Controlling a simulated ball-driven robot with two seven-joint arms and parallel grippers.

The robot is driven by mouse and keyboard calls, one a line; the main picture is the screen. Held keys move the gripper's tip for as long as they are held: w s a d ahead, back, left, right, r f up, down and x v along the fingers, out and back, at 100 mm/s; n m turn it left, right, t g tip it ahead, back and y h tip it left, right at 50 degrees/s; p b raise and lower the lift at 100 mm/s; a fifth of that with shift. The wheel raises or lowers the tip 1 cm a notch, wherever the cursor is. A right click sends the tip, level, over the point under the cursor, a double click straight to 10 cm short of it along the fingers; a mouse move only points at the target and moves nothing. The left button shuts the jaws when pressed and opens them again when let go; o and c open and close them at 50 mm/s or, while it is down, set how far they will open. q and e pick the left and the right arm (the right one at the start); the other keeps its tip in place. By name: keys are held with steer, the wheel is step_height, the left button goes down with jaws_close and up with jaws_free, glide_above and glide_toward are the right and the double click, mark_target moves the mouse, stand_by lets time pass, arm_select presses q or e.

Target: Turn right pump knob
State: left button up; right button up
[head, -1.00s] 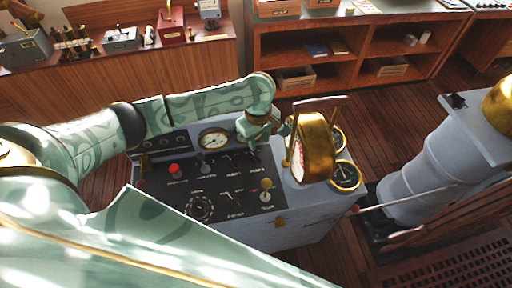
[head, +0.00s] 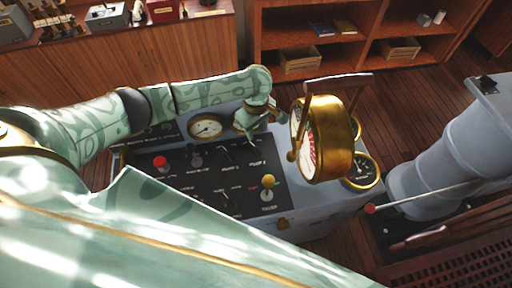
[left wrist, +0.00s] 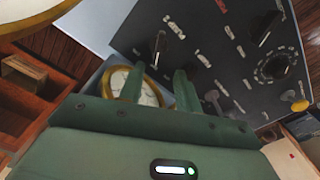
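The dark control panel (head: 215,180) sits on a grey console below my left arm. Two small pump levers stand side by side near its upper edge; the right pump knob (head: 254,150) is beside my left gripper (head: 254,128). In the left wrist view the right pump knob (left wrist: 158,47) stands upright just beyond the fingertips. It looks apart from them. My left gripper (left wrist: 158,88) shows two green fingers spread with an empty gap between them. Its fingertips are hard to make out in the head view. My right gripper is not in view.
A large brass gauge (head: 320,140) rises right of my left gripper. A red button (head: 160,162) and a yellow-topped lever (head: 268,183) stand on the panel. A small dial (head: 206,127) lies behind it. A grey pedestal (head: 440,165) stands to the right.

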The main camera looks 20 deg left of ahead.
mark_target(256, 148)
arm_select(q)
step_height(256, 148, down, 10)
steer(key=b, duration=0.3)
steer(key=shift+f, duration=0.1)
steer(key=shift+w, duration=0.1)
jaws_close()
